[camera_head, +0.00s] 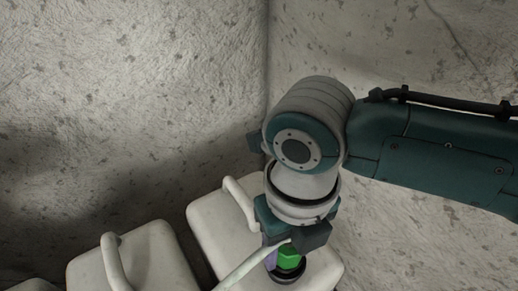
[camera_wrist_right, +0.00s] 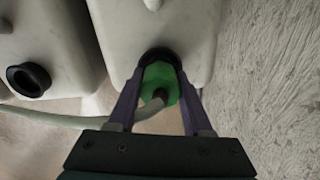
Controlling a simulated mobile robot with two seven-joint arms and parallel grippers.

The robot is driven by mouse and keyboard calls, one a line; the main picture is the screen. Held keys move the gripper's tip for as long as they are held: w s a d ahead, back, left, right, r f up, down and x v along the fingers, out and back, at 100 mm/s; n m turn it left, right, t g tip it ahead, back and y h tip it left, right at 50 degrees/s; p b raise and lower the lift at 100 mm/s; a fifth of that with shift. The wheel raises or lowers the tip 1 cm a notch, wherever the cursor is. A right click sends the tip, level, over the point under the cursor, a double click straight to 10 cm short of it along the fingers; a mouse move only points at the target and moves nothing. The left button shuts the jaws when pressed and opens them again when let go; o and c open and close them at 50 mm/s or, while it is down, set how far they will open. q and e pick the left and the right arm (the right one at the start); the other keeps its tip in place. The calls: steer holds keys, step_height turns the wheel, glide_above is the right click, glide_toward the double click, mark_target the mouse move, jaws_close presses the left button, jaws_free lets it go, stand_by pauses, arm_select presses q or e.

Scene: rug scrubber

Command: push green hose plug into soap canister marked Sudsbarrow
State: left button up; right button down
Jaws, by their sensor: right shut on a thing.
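The green hose plug (camera_head: 289,258) is between the fingers of my right gripper (camera_head: 284,262), which is shut on it. In the right wrist view the green plug (camera_wrist_right: 159,84) sits between the purple fingers of the right gripper (camera_wrist_right: 160,100), its far end at the black opening of a white canister (camera_wrist_right: 205,40). How deep it sits is hidden. The same canister (camera_head: 318,272) shows in the head view under the gripper. No Sudsbarrow marking is readable in either view. My left gripper is not in view.
A pale hose (camera_head: 243,266) runs left from the plug. Another white canister (camera_head: 145,262) stands to the left; its open black neck (camera_wrist_right: 28,80) shows in the wrist view. Mottled walls (camera_head: 390,60) meet in a corner behind.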

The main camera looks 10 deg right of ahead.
stand_by(0.3)
steer(key=shift+c, duration=1.2)
jaws_free()
step_height(320, 180, up, 9)
steer(key=p, duration=0.3)
steer(key=shift+f, duration=0.2)
steer(key=shift+r, duration=0.65)
